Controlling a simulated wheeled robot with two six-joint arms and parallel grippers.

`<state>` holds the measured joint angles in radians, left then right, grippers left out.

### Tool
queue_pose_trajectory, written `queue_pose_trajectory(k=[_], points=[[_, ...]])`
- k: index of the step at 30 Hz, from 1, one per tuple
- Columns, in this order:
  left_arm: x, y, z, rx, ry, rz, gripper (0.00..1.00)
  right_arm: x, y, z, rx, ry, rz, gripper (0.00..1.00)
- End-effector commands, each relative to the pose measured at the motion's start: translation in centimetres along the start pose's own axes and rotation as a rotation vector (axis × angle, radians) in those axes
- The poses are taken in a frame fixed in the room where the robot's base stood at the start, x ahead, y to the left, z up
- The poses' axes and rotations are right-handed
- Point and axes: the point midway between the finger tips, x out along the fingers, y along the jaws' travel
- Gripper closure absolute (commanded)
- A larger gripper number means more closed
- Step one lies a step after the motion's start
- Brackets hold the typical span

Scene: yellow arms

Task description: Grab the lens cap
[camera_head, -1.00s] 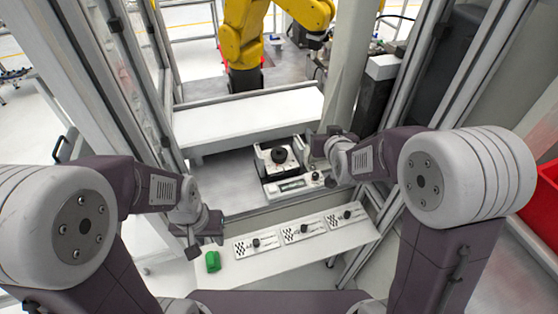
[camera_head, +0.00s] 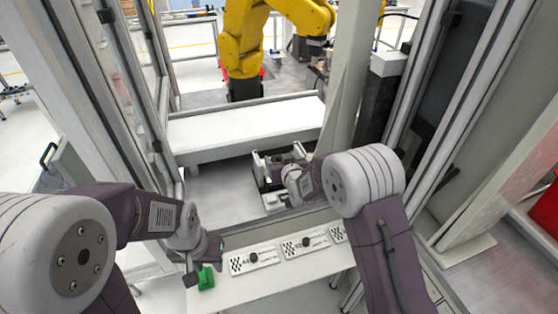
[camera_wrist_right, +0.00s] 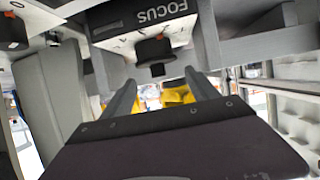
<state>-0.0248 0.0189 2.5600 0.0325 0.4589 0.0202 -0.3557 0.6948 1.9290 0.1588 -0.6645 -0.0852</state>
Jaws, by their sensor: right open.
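In the right wrist view, a black round cap-like piece (camera_wrist_right: 155,52), which looks like the lens cap, sticks out from a white and grey box marked FOCUS (camera_wrist_right: 150,22). My right gripper (camera_wrist_right: 158,80) is open. Its two grey fingers are spread to either side below the cap, with no visible contact. In the head view my right gripper (camera_head: 277,165) is over the device (camera_head: 262,176) on the grey bench and hides the cap.
The white front shelf (camera_head: 235,294) carries several checker-marked plates with black knobs (camera_head: 253,257). A white raised platform (camera_head: 245,130) lies behind the device, with a yellow robot arm (camera_head: 243,45) beyond. A grey upright post (camera_head: 345,85) stands close to my right arm.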

Motion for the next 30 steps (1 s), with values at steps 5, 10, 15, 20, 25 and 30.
queue_pose_trajectory(k=[5, 10, 15, 20, 25, 30], points=[[-0.4, 0.0, -0.1, 0.000, 0.000, 0.000, 0.64, 2.6, 0.1, 0.2, 0.001, -0.001, 0.001, 0.31], [-0.4, 0.0, 0.0, 0.000, 0.000, 0.000, 0.64, 3.0, 0.1, 0.2, 0.001, 0.000, 0.001, 0.31], [-0.4, 0.0, 0.0, 0.000, 0.000, 0.000, 0.64, 2.9, 0.0, 0.2, 0.001, 0.000, 0.001, 0.56], [-0.4, 0.0, 0.0, 0.000, 0.000, 0.000, 0.64, 2.9, 0.0, 0.2, 0.001, -0.002, 0.001, 1.00], [-0.4, 0.0, 0.0, 0.000, 0.000, 0.000, 0.64, 2.9, 0.0, 0.4, 0.000, -0.005, 0.001, 1.00], [-0.4, 0.0, 0.0, 0.000, 0.000, 0.000, 0.64, 2.9, 0.0, 0.4, 0.000, -0.008, 0.001, 1.00]])
